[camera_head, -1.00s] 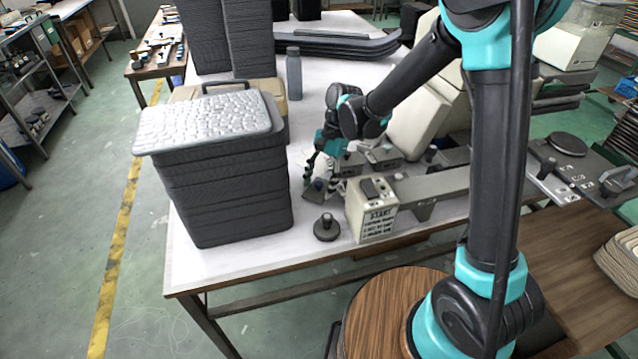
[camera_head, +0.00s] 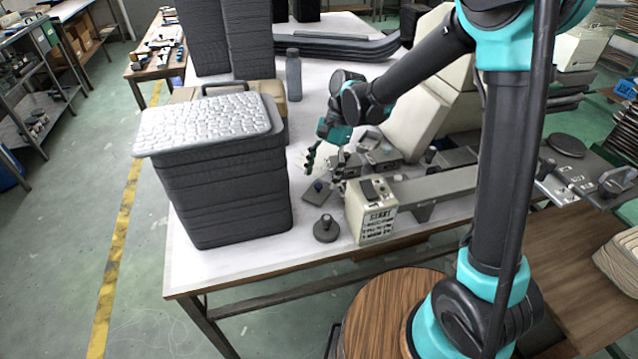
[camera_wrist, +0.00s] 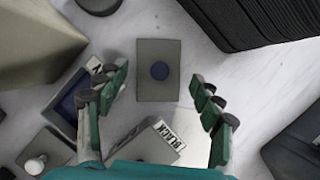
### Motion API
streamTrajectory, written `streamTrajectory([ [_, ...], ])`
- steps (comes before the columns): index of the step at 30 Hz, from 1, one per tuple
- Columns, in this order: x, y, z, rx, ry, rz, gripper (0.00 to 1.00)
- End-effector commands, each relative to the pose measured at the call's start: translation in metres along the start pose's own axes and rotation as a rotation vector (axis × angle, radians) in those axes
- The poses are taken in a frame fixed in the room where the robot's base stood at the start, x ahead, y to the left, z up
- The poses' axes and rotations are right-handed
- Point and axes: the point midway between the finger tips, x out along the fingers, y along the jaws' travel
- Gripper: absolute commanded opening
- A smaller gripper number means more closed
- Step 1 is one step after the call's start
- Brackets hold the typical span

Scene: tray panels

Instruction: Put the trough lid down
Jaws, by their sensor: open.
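A small grey rectangular plate with a round blue knob, which looks like the trough lid (camera_wrist: 152,91), lies flat on the white table in the wrist view. In the head view the lid (camera_head: 318,192) shows as a small dark patch beyond the round black knob. My gripper (camera_head: 322,177) is open and empty above it. In the wrist view my gripper (camera_wrist: 160,75) has its fingers apart on either side of the lid, not touching it. A grey box with a blue inside (camera_wrist: 70,103) is left of the lid, partly hidden by my left finger.
A tall stack of dark trays (camera_head: 222,195) with a pebbled top stands left of my gripper. A round black knob (camera_head: 326,229) and a beige labelled box (camera_head: 367,215) stand in front. A box labelled BLACK (camera_wrist: 150,145) is near the lid.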

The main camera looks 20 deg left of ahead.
Motion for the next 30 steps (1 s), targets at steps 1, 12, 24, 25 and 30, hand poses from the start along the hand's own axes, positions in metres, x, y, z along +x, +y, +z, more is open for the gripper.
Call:
streamTrajectory([
  [1, -0.012, 0.000, 0.000, 0.002, 0.000, -0.001, 0.67],
  [12, -0.074, 0.000, 0.000, 0.001, 0.000, -0.001, 0.67],
  [24, -0.085, 0.000, 0.000, 0.000, 0.000, 0.000, 0.67],
  [25, -0.085, 0.000, 0.000, 0.000, 0.000, 0.000, 0.67],
  [30, -0.085, 0.000, 0.000, 0.000, 0.000, 0.000, 0.67],
])
